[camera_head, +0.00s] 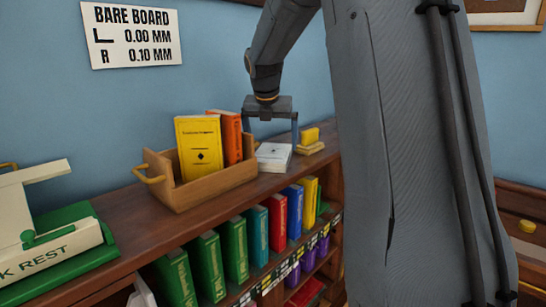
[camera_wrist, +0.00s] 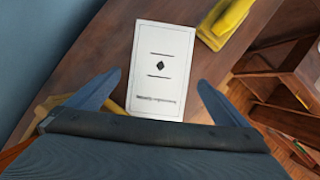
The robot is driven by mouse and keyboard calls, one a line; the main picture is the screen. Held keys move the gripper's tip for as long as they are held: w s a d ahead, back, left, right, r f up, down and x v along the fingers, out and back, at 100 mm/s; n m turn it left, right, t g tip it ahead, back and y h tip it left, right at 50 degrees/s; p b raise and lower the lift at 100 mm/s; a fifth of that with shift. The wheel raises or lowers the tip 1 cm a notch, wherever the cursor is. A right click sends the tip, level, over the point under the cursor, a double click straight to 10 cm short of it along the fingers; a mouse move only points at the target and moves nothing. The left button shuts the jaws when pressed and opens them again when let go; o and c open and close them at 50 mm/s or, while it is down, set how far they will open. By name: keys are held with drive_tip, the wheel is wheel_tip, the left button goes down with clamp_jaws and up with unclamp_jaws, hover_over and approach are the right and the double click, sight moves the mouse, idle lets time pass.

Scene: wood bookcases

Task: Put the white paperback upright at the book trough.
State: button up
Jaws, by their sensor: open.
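The white paperback (camera_head: 273,156) lies flat on the bookcase top, just right of the book trough. In the wrist view, the white paperback (camera_wrist: 162,75) shows its cover with a small dark diamond and a line of print. The wooden book trough (camera_head: 212,189) has handles at its ends and holds a yellow book (camera_head: 198,150) and an orange book (camera_head: 226,138) upright. My gripper (camera_head: 271,143) is open and empty over the paperback. In the wrist view, the fingers of my gripper (camera_wrist: 160,84) appear on either side of the book; I cannot tell whether they touch it.
Yellow objects (camera_head: 311,143) lie close to the right of the paperback. A green and cream device (camera_head: 55,250) stands at the left. Several coloured books fill the shelf below. A sign (camera_head: 132,35) hangs on the blue wall behind.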

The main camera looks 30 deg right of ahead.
sight(273, 152)
drive_tip(key=shift+p+x, duration=0.45)
drive_tip(key=shift+x, duration=1.8)
drive_tip(key=shift+r, duration=0.1)
drive_tip(key=c, duration=1.3)
drive_tip(key=shift+r, duration=0.1)
drive_tip(key=shift+w+r+b, duration=0.1)
drive_tip(key=shift+r+b, duration=0.25)
drive_tip(key=shift+r, duration=0.2)
wheel_tip(273, 152, up, 2)
drive_tip(key=shift+r+b, duration=0.15)
drive_tip(key=shift+b, duration=0.35)
drive_tip(key=s+d+b, duration=0.2)
drive_tip(key=s+d, duration=0.1)
drive_tip(key=s, duration=0.5)
drive_tip(key=s+d+b, duration=0.1)
drive_tip(key=s+d, duration=0.2)
drive_tip(key=s, duration=0.6)
drive_tip(key=shift+b, duration=0.4)
